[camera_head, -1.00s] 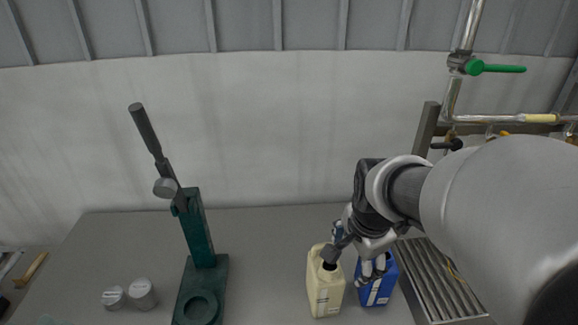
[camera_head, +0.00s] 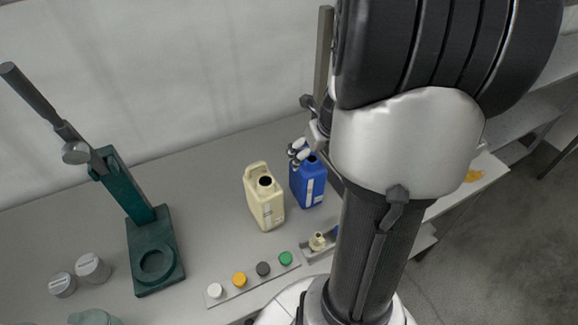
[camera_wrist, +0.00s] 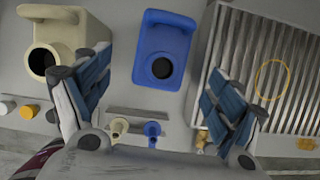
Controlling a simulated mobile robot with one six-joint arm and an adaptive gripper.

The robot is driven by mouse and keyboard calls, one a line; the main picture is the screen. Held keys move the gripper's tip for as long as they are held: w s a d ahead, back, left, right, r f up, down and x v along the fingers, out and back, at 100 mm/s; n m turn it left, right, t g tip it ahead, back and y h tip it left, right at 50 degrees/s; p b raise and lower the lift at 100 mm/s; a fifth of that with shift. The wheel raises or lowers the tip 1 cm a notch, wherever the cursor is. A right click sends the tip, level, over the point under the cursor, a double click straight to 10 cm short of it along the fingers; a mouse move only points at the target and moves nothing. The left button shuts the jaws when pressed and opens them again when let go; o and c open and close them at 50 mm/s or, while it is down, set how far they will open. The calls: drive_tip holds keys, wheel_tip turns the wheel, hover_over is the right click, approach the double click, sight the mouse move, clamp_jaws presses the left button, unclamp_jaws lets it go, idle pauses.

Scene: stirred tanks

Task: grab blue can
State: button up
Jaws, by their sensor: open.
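The blue can (camera_head: 309,183) stands upright on the grey bench, just right of the cream can (camera_head: 264,197), with its top and neck open. In the wrist view the blue can (camera_wrist: 164,55) is seen from above, ahead of and between my fingers. My gripper (camera_wrist: 155,105) is open there, with one finger beside the cream can and the other over the metal grating. In the head view my gripper (camera_head: 298,151) is at the back top of the blue can, largely hidden by my arm. I cannot tell whether it touches the can.
A row of coloured caps (camera_head: 239,279) lies on a strip at the bench's front. A green press (camera_head: 152,240) stands left. The ribbed metal grating (camera_wrist: 262,60) lies right of the blue can.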

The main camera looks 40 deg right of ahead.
drive_tip(key=b+x, duration=0.4)
drive_tip(key=x, duration=0.5)
drive_tip(key=shift+w+d+f+b, duration=0.1)
drive_tip(key=shift+d+b, duration=0.1)
drive_tip(key=shift+b, duration=0.15)
drive_tip(key=c, duration=1.6)
